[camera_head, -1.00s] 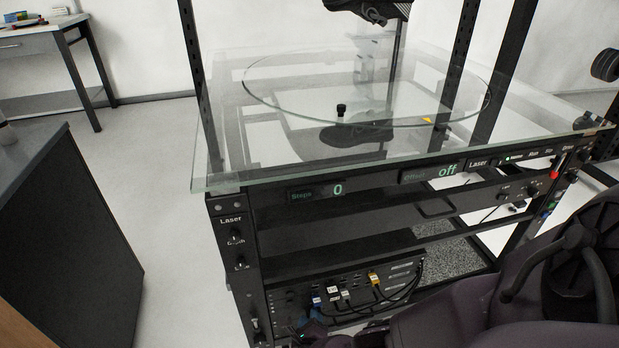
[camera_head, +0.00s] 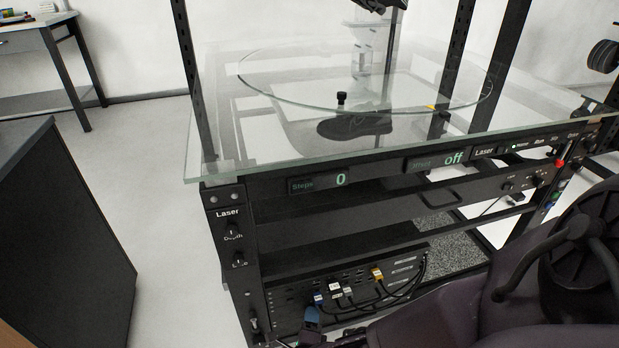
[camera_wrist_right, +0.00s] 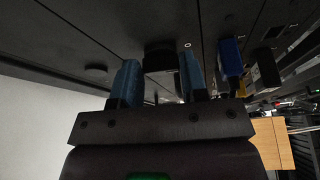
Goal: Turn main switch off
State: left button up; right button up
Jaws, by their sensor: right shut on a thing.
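The black rack carries several knobs and connectors. A dark, blocky knob (camera_wrist_right: 160,57) on its panel, which looks like the main switch, sits between the two blue fingers of my right gripper (camera_wrist_right: 158,76) in the wrist view. The gripper is shut on it. No label on it is readable, and its on or off position cannot be told. In the head view, the right gripper (camera_head: 311,320) is at the low front of the rack, partly hidden by the picture edge and my own arm. My left gripper is not in view.
Cables with blue, white and yellow plugs (camera_head: 376,275) run close to the right gripper. A glass top with a round glass turntable (camera_head: 290,98) covers the rack. Its displays show 0 and off (camera_head: 453,159). A dark cabinet (camera_head: 70,230) stands left, with free floor between.

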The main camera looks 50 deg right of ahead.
pick_arm(q)
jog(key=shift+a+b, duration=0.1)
jog(key=shift+b, duration=0.35)
pick_arm(e)
jog(key=shift+f+n, duration=0.2)
jog(key=shift+n, duration=0.5)
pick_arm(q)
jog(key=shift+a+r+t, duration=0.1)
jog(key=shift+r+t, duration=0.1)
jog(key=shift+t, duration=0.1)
pick_arm(e)
jog(key=shift+n+h, duration=0.3)
jog(key=shift+n, duration=0.1)
jog(key=o, duration=0.9)
pick_arm(q)
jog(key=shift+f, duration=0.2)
jog(key=shift+p, duration=0.5)
pick_arm(e)
jog(key=v, duration=1.1)
jog(key=shift+d+f, duration=0.1)
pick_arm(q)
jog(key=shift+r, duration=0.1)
